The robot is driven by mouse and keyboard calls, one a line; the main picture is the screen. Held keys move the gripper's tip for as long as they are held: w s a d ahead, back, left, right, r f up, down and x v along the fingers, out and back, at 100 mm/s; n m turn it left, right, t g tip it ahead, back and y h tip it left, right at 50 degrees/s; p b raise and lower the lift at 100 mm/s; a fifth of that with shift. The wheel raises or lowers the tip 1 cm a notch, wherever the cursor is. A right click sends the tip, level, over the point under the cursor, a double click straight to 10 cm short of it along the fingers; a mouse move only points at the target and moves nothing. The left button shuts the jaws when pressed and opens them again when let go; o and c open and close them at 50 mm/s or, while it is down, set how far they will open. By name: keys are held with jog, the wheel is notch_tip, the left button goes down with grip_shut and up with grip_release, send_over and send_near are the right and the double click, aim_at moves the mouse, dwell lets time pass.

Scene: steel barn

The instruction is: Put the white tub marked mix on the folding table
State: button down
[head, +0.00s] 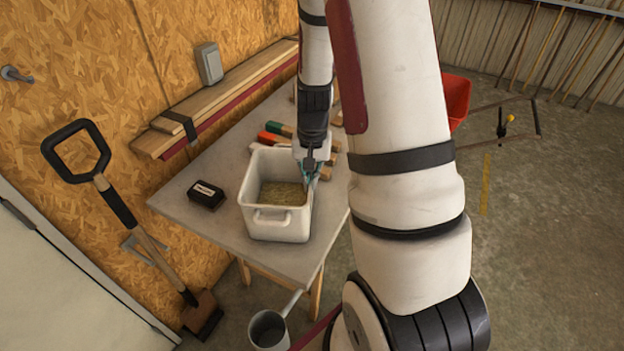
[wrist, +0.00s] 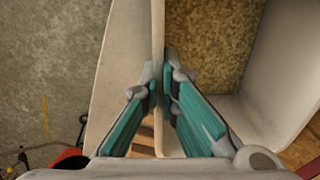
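A white tub (head: 280,222) with a front handle stands upright on a grey-topped table (head: 190,223) with wooden legs. It holds a coarse tan material. No mix marking shows on the sides I see. My gripper (head: 309,168) points down at the tub's right wall, near the back. In the wrist view, my gripper (wrist: 160,76) has one teal finger inside the tub and one outside, both against the tub wall (wrist: 158,28). It looks shut on that wall. I see no table that is clearly a folding one.
A black labelled box (head: 206,195) lies left of the tub. Tools with coloured handles (head: 279,129) lie behind it. A shovel (head: 120,205) leans at the left wall. A grey can (head: 268,328) stands below the table's front. A red bin (head: 455,98) is behind my arm. Floor is open right.

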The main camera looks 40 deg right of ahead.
jog(key=shift+f, duration=0.25)
jog(key=c, duration=1.8)
grip_release()
notch_tip(320, 180, up, 12)
jog(key=b, duration=0.1)
jog(key=s+a+r+n+t, duration=0.2)
jog(key=s+a+r+n, duration=0.2)
jog(key=s+a+r, duration=0.2)
jog(key=s+a+r+n+t, duration=0.3)
jog(key=s+a+r+n, duration=0.2)
jog(key=a+r, duration=0.5)
jog(key=shift+s+a+r, duration=0.25)
jog(key=shift+s+a, duration=0.8)
jog(key=shift+s, duration=0.1)
